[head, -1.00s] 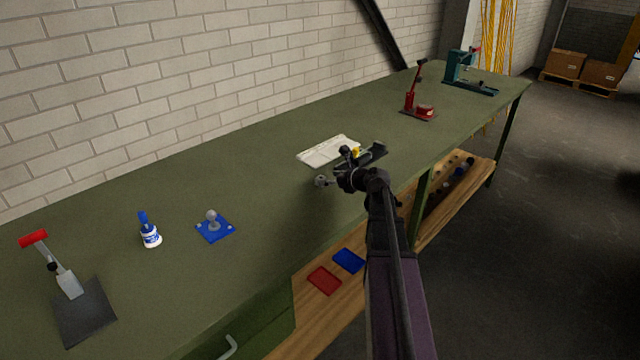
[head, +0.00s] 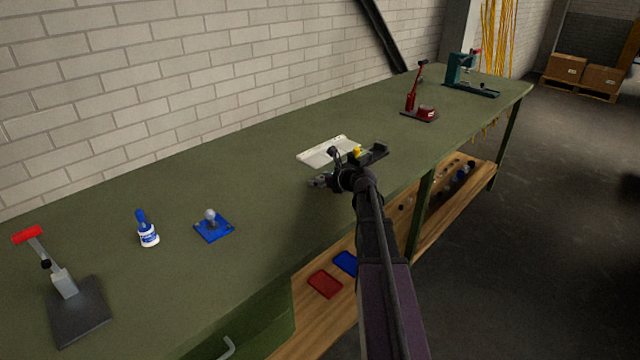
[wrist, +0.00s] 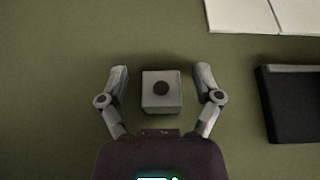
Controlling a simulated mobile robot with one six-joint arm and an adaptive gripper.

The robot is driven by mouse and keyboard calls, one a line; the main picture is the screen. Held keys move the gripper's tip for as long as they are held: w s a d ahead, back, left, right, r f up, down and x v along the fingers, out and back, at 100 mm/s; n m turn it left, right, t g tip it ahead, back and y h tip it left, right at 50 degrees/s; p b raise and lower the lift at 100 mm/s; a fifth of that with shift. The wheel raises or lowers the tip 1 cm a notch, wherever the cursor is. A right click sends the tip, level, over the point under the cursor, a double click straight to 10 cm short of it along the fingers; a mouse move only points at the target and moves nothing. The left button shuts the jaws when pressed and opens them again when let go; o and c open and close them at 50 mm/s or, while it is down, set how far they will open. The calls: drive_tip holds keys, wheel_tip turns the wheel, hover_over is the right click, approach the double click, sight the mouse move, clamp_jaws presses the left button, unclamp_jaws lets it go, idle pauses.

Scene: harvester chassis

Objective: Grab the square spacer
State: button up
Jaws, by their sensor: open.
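The square spacer (wrist: 161,92) is a light grey block with a dark round hole in its top, in the middle of the wrist view. My gripper (wrist: 161,78) is open, with one finger on each side of the spacer and a gap visible on both sides. In the head view my gripper (head: 318,181) is over the green bench near the white sheet, and my arm hides the spacer there.
A white sheet (head: 322,153) lies on the green bench (head: 262,165) behind my gripper. A black tray (wrist: 292,104) lies right of it. A blue plate with a ball (head: 213,229), a bottle (head: 148,234) and a red-handled press (head: 75,305) stand left.

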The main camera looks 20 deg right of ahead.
clamp_jaws()
idle(0.3)
drive_tip(key=shift+r, duration=0.2)
wheel_tip(320, 180, up, 4)
drive_tip(key=p, duration=0.4)
drive_tip(key=shift+f, duration=0.2)
drive_tip(key=s+d, duration=0.1)
drive_tip(key=s, duration=0.3)
drive_tip(key=s+d, duration=0.2)
drive_tip(key=s, duration=0.2)
drive_tip(key=s+d+r+p, duration=0.1)
drive_tip(key=s+d, duration=0.1)
drive_tip(key=s, duration=0.2)
drive_tip(key=shift+s+d, duration=0.2)
drive_tip(key=shift+s, duration=0.2)
drive_tip(key=shift+s+d, duration=0.25)
drive_tip(key=shift+s, duration=0.25)
drive_tip(key=shift+s+d, duration=0.25)
drive_tip(key=shift+s, duration=0.2)
